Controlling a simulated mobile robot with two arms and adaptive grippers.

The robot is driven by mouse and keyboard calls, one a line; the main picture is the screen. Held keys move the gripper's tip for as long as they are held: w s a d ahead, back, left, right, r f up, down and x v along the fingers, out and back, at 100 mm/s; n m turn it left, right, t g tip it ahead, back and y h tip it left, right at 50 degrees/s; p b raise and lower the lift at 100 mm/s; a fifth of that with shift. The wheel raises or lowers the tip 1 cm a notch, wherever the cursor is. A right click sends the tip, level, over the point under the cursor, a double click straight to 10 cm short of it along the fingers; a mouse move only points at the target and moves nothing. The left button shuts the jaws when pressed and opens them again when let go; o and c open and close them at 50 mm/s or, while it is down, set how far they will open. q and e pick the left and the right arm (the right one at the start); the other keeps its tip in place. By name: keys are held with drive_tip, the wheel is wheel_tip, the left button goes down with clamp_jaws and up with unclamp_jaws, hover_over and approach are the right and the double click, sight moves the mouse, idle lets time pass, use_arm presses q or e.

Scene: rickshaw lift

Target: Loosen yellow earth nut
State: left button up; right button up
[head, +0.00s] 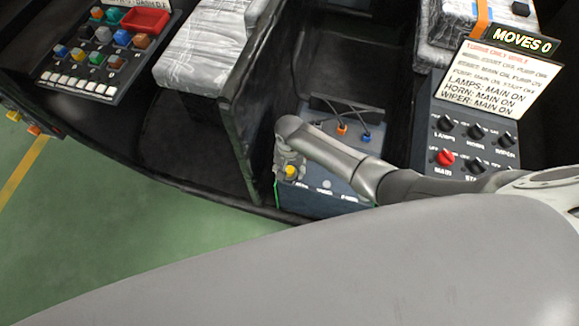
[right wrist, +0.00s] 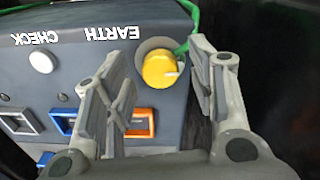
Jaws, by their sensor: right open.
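The yellow earth nut (right wrist: 160,69) is a round knob with a pale mark, on a grey panel (right wrist: 85,75) lettered EARTH and CHECK. A green wire runs behind the nut. My right gripper (right wrist: 158,78) is open, with one finger on each side of the nut; I cannot tell whether either finger touches it. In the head view, the nut (head: 291,171) shows just below the tip of my right gripper (head: 289,158), on the front of a low box (head: 335,190). My left gripper is not in view.
A dark upright wall (head: 240,120) stands left of the box. A switch panel (head: 470,150) with a red MAIN knob (head: 444,157) is at right, a parts tray (head: 100,50) at upper left.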

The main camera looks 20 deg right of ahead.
drive_tip(key=shift+c, duration=0.4)
drive_tip(key=c, duration=0.9)
drive_tip(key=shift+c, duration=0.2)
drive_tip(key=shift+n, duration=0.3)
drive_tip(key=shift+c, duration=0.2)
